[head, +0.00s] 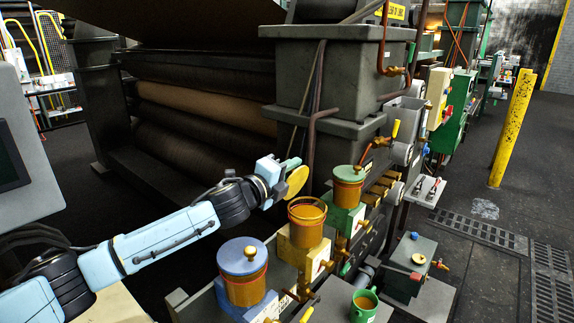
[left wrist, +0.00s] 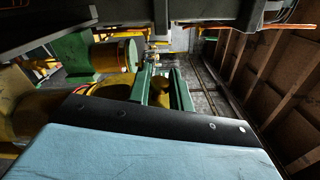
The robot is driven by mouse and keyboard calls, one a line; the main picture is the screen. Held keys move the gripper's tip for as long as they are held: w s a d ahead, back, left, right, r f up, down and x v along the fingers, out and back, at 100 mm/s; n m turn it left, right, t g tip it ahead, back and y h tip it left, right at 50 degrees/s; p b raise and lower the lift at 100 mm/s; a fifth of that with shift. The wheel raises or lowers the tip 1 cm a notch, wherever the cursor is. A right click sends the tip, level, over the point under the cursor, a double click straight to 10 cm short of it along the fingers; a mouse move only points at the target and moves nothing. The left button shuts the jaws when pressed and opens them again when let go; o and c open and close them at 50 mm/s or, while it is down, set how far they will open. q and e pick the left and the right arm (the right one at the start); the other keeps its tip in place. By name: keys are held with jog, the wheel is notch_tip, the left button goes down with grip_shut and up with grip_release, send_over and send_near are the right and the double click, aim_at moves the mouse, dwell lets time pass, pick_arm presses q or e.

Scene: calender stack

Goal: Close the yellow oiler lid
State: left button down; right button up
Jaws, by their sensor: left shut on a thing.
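The yellow oiler (head: 306,222) is an amber jar on a yellow block in the middle of the head view. Its top is uncovered and its rim shows. The round yellow lid (head: 297,181) is off the jar, tilted on edge, just above and left of the rim. My left gripper (head: 288,166) is shut on the lid at its upper side. In the left wrist view the two green fingers (left wrist: 162,90) show, but the lid is hard to make out between them. My right gripper is not in view.
A blue-lidded oiler (head: 243,268) stands in front and a green-lidded oiler (head: 348,186) behind, both covered. A green mug (head: 364,304) is at the front right. Large rollers (head: 205,110) and a grey machine post (head: 335,80) stand behind. A yellow bollard (head: 513,128) stands at the right.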

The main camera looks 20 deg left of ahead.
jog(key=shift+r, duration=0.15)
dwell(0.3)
pick_arm(q)
jog(key=c, duration=1.3)
grip_release()
jog(key=shift+s, duration=0.15)
jog(key=b+v, duration=0.3)
jog(key=v, duration=1)
jog(key=shift+s, duration=0.1)
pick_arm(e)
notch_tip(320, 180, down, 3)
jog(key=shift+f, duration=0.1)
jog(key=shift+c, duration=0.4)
